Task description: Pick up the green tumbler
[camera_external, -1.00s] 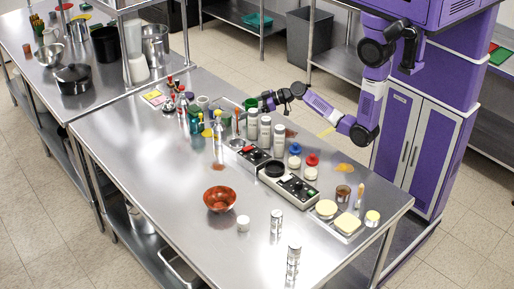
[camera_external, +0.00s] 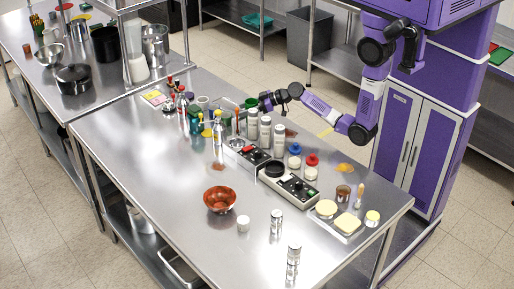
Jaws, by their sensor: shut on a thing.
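The green tumbler (camera_external: 251,103) is at the far side of the steel table, behind the row of pale shaker bottles. It is small in view and partly hidden by the things in front of it. My gripper (camera_external: 260,104) reaches in from the right, at the tumbler's right side, and is shut on it. The fingertips are too small to make out clearly. I cannot tell whether the tumbler's base touches the table.
Pale shaker bottles (camera_external: 265,132) stand close in front of my gripper. Several bottles and a teal container (camera_external: 196,124) crowd to the left. A control box (camera_external: 290,184) and a copper bowl (camera_external: 220,199) are nearer. The table's left front is clear.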

